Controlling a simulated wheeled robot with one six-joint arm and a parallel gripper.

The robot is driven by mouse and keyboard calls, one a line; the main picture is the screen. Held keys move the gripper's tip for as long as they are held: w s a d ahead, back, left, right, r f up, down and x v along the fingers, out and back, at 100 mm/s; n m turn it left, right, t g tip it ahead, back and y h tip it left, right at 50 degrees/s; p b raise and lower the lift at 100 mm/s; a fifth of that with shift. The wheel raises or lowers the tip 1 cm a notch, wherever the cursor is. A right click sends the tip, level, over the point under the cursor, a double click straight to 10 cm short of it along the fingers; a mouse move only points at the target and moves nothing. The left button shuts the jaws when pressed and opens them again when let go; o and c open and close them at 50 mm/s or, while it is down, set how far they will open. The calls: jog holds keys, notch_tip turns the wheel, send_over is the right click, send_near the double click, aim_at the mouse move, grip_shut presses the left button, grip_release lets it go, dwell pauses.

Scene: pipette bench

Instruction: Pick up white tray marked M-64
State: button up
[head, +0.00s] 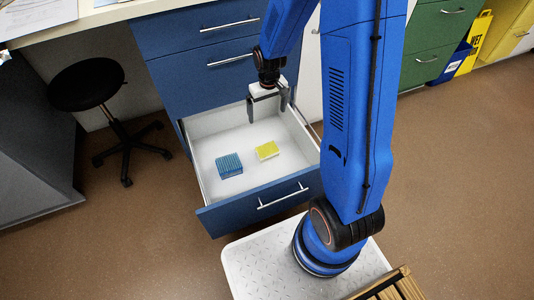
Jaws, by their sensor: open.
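I cannot make out a white tray marked M-64, and no marking is readable at this size. An open blue-fronted drawer (262,211) with a white inside holds a blue ribbed block (229,166) and a smaller yellow block (267,150). My gripper (267,114) is open, pointing down over the back of the drawer, with nothing seen between its fingers. It is behind the yellow block and apart from both blocks. My blue arm hides the right part of the cabinet and some of the floor.
A blue cabinet (170,70) stands behind the open drawer. A black stool (87,85) is at the left. A green cabinet (432,45) and a yellow sign (478,38) are at the back right. The brown floor is clear at the lower left and right.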

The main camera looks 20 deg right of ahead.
notch_tip(320, 180, down, 10)
jog(key=w, duration=0.2)
send_over(267, 151)
jog(key=shift+g, duration=0.4)
notch_tip(267, 151, down, 12)
jog(key=shift+a, duration=0.15)
jog(key=shift+w+d+f, duration=0.1)
jog(key=shift+d+f, duration=0.05)
jog(key=shift+f, duration=1.2)
jog(key=shift+d+f, duration=0.1)
jog(key=shift+f, duration=1.25)
jog(key=c, duration=1)
